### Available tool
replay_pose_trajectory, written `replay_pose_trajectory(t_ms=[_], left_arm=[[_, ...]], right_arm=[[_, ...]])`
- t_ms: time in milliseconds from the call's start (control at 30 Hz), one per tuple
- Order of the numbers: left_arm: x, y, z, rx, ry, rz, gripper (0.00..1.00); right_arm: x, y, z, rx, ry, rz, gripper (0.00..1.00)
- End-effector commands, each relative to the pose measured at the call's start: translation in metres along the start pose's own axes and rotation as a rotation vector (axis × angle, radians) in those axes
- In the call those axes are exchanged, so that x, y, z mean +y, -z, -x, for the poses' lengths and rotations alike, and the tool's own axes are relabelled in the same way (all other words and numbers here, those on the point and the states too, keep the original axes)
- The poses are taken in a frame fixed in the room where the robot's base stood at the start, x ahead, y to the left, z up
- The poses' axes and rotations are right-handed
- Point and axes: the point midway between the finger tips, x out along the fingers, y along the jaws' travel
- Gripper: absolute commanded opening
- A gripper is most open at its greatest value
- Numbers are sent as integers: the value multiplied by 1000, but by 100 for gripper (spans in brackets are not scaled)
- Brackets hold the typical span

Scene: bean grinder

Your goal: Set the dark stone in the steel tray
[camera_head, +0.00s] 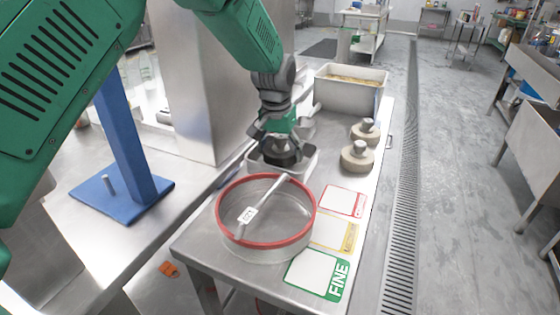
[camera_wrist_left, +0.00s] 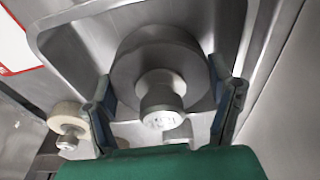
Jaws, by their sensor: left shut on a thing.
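My left gripper (camera_head: 281,142) points down over the steel tray (camera_head: 303,171) on the metal table. It is shut on the dark stone (camera_head: 281,158), which shows under the fingers within the tray's outline. In the left wrist view the dark stone (camera_wrist_left: 165,65) is a round grey disc with a knob facing the camera. The left gripper's fingers (camera_wrist_left: 165,90) are on either side of it, and the tray's rim (camera_wrist_left: 42,50) surrounds it. I cannot tell whether the stone touches the tray's floor. My right gripper is not in view.
Two pale knobbed stones (camera_head: 357,158) stand right of the tray. A red-rimmed sieve (camera_head: 226,196) with a labelled rod across it stands in front. Cards (camera_head: 318,273) lie along the right edge. A grey bin (camera_head: 350,92) is behind, and a blue stand (camera_head: 132,140) is at left.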

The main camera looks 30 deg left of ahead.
Motion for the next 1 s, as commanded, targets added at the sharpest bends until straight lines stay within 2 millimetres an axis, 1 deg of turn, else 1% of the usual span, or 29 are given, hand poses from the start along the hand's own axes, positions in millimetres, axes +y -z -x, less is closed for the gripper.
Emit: replay_pose_trajectory(t_ms=[33, 133, 467, 500, 867, 1000], left_arm=[[2, -1, -10, 1, 2, -3, 24], [2, -2, -20, 2, 2, -3, 24], [-5, -3, -24, 3, -7, 0, 24], [-5, -3, -25, 0, -7, 0, 85], [0, -3, -24, 0, 0, -2, 85], [-1, -3, -24, 0, -2, -2, 85]], right_arm=[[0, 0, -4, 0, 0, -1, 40], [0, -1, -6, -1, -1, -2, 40], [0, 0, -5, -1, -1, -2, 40], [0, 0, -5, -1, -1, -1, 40], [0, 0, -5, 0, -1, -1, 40], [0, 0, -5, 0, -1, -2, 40]])
